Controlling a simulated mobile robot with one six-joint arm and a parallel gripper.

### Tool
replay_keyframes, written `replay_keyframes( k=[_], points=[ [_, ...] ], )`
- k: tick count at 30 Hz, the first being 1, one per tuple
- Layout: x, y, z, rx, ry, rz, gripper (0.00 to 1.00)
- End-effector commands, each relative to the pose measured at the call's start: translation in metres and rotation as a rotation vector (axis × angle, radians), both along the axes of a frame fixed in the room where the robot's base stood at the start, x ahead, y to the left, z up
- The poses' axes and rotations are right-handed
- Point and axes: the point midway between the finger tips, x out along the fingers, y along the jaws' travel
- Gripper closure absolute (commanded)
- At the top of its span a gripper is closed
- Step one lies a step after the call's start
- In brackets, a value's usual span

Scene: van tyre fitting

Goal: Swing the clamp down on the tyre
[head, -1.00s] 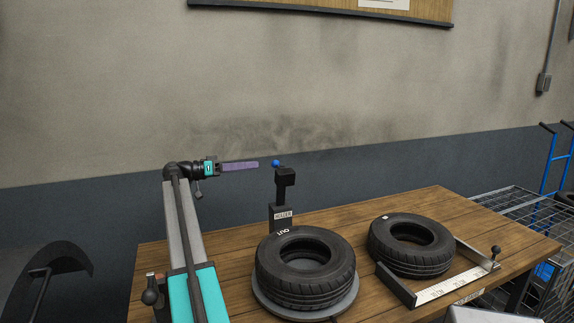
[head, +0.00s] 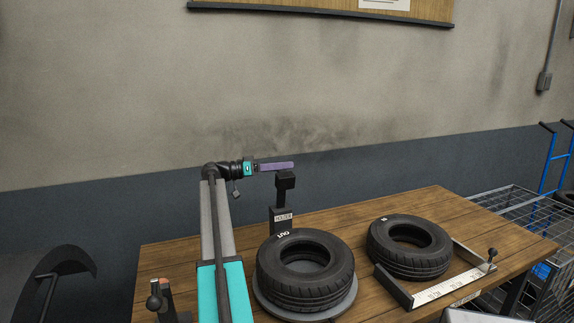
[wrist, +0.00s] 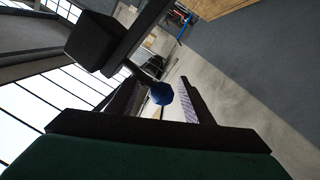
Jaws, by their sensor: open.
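The clamp (head: 285,181) stands raised on its black post, labelled HOLDER (head: 283,216), behind the left tyre (head: 305,275). That tyre lies flat on a round grey plate (head: 345,305). My gripper (head: 291,165) is level beside the top of the clamp, its purple-lined fingers pointing right. In the wrist view the clamp's blue knob (wrist: 162,93) shows between the two open fingers (wrist: 158,98); I cannot tell if they touch it. The knob is hidden behind the fingers in the head view.
A second tyre (head: 408,248) lies on the wooden bench (head: 455,208) to the right, by a white ruler gauge (head: 450,287) with a black knob. A wire cage (head: 500,205) stands right of the bench. A wall is behind. The air above the tyres is clear.

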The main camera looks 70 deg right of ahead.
Motion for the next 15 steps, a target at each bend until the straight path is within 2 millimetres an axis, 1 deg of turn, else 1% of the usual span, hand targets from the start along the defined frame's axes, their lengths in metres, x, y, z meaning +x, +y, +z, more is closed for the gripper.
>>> replay_keyframes(
  k=[1,6,15],
  points=[
    [-0.005,-0.003,0.001,0.0,0.0,-0.001,0.54],
    [-0.013,-0.008,0.0,0.0,0.0,-0.001,0.54],
    [-0.015,-0.009,-0.001,0.0,0.0,-0.001,0.54]
  ],
)
